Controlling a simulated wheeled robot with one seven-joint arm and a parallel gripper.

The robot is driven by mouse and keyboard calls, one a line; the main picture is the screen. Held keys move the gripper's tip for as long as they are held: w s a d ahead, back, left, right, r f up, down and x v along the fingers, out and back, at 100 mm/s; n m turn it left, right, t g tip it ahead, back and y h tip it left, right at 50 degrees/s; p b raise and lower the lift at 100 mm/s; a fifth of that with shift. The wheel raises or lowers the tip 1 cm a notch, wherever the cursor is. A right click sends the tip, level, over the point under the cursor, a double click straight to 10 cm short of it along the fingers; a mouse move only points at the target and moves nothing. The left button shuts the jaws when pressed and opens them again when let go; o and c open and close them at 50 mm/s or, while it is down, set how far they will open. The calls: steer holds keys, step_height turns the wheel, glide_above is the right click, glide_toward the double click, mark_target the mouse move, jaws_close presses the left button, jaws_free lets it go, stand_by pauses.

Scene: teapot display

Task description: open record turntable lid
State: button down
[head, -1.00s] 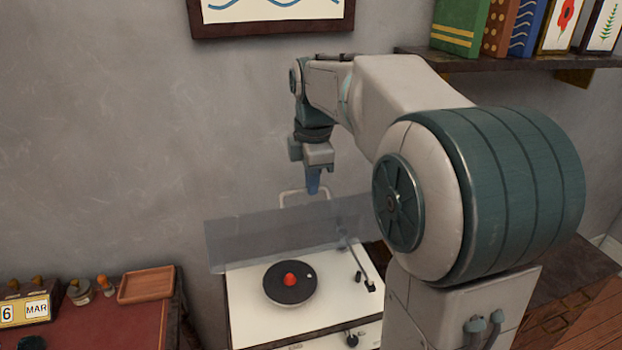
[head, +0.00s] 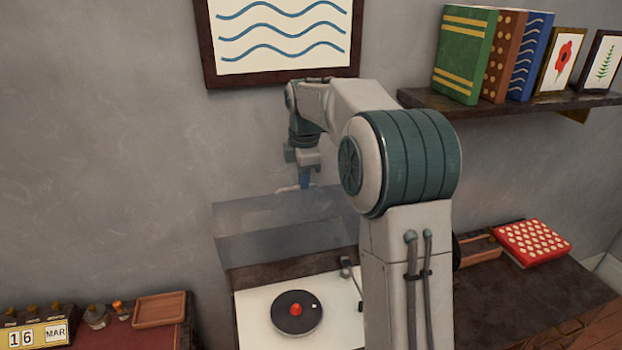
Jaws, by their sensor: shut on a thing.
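The record turntable (head: 250,322) is a white deck with a black record (head: 297,328) and a red centre piece (head: 296,309). Its see-through grey lid (head: 270,230) stands raised behind the deck, near the wall. My gripper (head: 305,184) is at the lid's top edge, shut on the pale lid handle (head: 286,188). The fingertips are small and partly hidden at the handle. My arm covers the right part of the lid and deck.
A framed wave picture (head: 282,36) hangs on the wall above. A shelf with books (head: 464,52) is at the upper right. A red dotted box (head: 532,241) lies to the right. A desk with a wooden tray (head: 160,308) and a calendar (head: 36,334) is at the left.

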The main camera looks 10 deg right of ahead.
steer(key=shift+w+a+f+p, duration=0.15)
steer(key=shift+w+p, duration=0.5)
steer(key=shift+w, duration=0.7)
steer(key=shift+w+d+f+p, duration=0.15)
steer(key=shift+w+p, duration=0.45)
steer(key=shift+w, duration=0.7)
steer(key=shift+a, duration=0.1)
steer(key=c, duration=1.5)
jaws_free()
steer(key=r, duration=0.4)
steer(key=s+r, duration=0.1)
steer(key=r, duration=0.4)
steer(key=r+b, duration=0.1)
steer(key=r, duration=0.3)
steer(key=shift+s+r, duration=0.2)
steer(key=shift+r, duration=0.2)
steer(key=shift+s, duration=0.1)
